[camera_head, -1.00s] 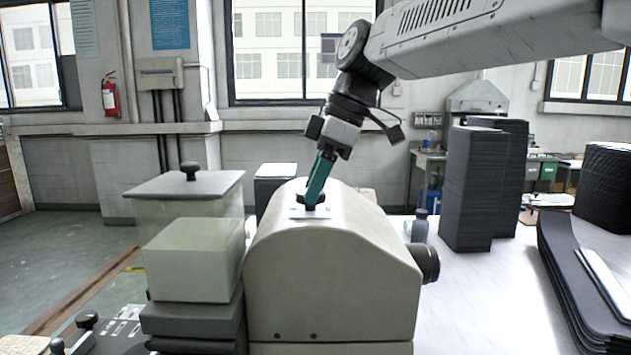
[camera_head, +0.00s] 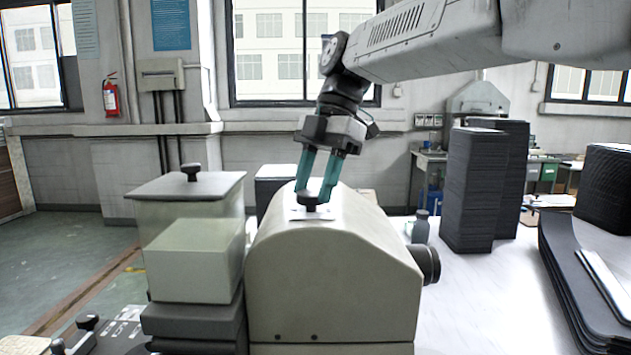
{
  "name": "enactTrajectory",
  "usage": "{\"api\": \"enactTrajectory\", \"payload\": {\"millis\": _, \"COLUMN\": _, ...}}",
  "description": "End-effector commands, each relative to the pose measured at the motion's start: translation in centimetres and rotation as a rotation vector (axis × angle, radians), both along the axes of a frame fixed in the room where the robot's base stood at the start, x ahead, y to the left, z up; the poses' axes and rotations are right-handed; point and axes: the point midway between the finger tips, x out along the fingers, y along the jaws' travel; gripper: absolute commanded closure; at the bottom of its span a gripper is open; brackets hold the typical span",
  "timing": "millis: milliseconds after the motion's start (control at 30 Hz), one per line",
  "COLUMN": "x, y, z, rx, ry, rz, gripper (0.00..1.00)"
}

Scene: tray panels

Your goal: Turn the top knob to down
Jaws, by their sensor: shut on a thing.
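The top knob (camera_head: 311,207) is a small black knob on a white label plate on top of a rounded beige housing (camera_head: 335,275). My gripper (camera_head: 313,198) comes down on it from above, and its two teal fingers are shut on the knob from either side. Both fingers show apart, with a gap between them above the knob. The fingertips partly hide the knob, so its pointing direction is hard to tell. A second black knob (camera_head: 428,263) sticks out of the right side of the housing.
A lidded glass container (camera_head: 188,187) and a pale box (camera_head: 195,262) stand left of the housing. A small dark bottle (camera_head: 420,227) and tall dark stacks (camera_head: 470,190) stand to the right. The white table (camera_head: 480,300) is clear in front of the stacks.

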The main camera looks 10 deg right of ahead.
Motion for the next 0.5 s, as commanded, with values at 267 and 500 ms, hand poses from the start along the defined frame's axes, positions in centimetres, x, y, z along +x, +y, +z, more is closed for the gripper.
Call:
{"api": "enactTrajectory", "payload": {"millis": 267, "x": 0.05, "y": 0.00, "z": -0.15, "rx": -0.001, "ry": 0.004, "rz": 0.038, "gripper": 0.80}}
{"api": "enactTrajectory", "payload": {"millis": 500, "x": 0.04, "y": -0.01, "z": -0.16, "rx": -0.002, "ry": 0.003, "rz": 0.040, "gripper": 0.80}}
